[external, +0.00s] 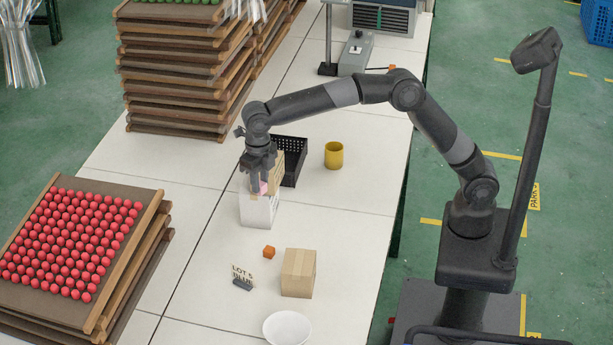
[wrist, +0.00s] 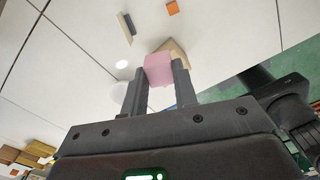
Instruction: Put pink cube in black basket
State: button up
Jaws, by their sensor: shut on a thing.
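The pink cube (external: 263,187) is between the fingers of my gripper (external: 262,183), mostly covered by them in the external view. In the wrist view the pink cube (wrist: 158,69) shows clearly between the two fingertips (wrist: 160,80), which are shut on it. My gripper points down above a white box (external: 259,210); I cannot tell whether the cube touches it. The black basket (external: 297,172) stands just behind and to the right of my gripper, partly hidden by the wrist and a tan piece. The basket is not seen in the wrist view.
A yellow cup (external: 334,155) stands right of the basket. Stacked trays (external: 180,75) rise at the back left; red balls fill a tray (external: 45,182) at left.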

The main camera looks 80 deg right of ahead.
jog(key=w+d+m, duration=0.3)
jog(key=w+d, duration=0.1)
jog(key=d, duration=0.7)
jog(key=m, duration=1.1)
send_over(287, 164)
jog(key=s+a, duration=0.1)
jog(key=a, duration=0.4)
notch_tip(287, 164, down, 28)
jog(key=shift+s+a+f, duration=0.1)
jog(key=shift+s+f, duration=0.05)
jog(key=shift+f, duration=0.05)
jog(key=shift+f, duration=0.1)
jog(key=o, duration=0.6)
jog(key=shift+c, duration=0.2)
jog(key=shift+o, duration=0.4)
